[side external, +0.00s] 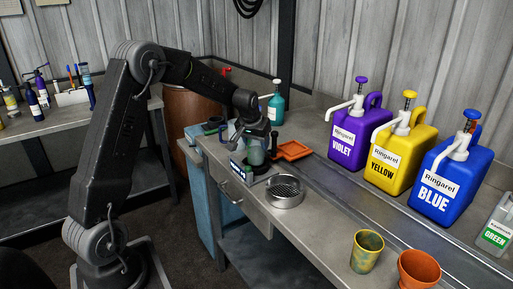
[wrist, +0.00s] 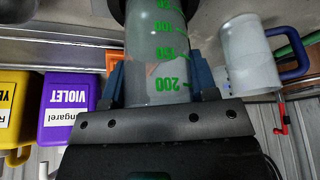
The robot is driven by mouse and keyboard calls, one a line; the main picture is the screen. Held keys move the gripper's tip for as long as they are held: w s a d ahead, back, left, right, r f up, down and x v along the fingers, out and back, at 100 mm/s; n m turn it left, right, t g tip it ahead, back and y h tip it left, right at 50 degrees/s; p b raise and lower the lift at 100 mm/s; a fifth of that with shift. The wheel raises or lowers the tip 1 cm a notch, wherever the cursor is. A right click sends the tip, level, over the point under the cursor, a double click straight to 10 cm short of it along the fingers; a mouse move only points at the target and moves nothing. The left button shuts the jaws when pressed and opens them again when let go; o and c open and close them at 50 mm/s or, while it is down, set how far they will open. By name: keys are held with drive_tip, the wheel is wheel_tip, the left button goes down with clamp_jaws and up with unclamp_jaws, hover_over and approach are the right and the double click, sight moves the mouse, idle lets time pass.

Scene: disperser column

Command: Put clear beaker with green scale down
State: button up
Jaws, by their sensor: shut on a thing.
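The clear beaker with green scale (wrist: 158,60) is between the two fingers of my gripper (wrist: 158,84) in the wrist view. Its green numbers, including 150 and 200, face the camera. In the side view, my gripper (side external: 258,152) is low over the near left part of the metal bench (side external: 318,215). The beaker (side external: 256,156) is partly hidden there by the gripper. I cannot tell whether its base touches the bench.
A teal bottle (side external: 276,108) is behind. Violet (side external: 357,140), yellow (side external: 402,155) and blue (side external: 447,180) dispensers line the back. A blue-handled mug (wrist: 250,55) is close by.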

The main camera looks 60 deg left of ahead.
drive_tip(key=shift+f, duration=1.05)
drive_tip(key=shift+f, duration=0.2)
drive_tip(key=o, duration=0.9)
drive_tip(key=v, duration=1.2)
drive_tip(key=s+d+r+m+t, duration=0.1)
drive_tip(key=s+d+r+m, duration=0.3)
drive_tip(key=s+d, duration=1.05)
drive_tip(key=s, duration=0.1)
drive_tip(key=s+d+f+m+h, duration=0.1)
drive_tip(key=s+d, duration=0.3)
drive_tip(key=s+d+m+h, duration=0.1)
drive_tip(key=s+d, duration=0.2)
drive_tip(key=s, duration=0.1)
drive_tip(key=shift+s+d+f+t, duration=0.25)
drive_tip(key=shift+s+t, duration=0.15)
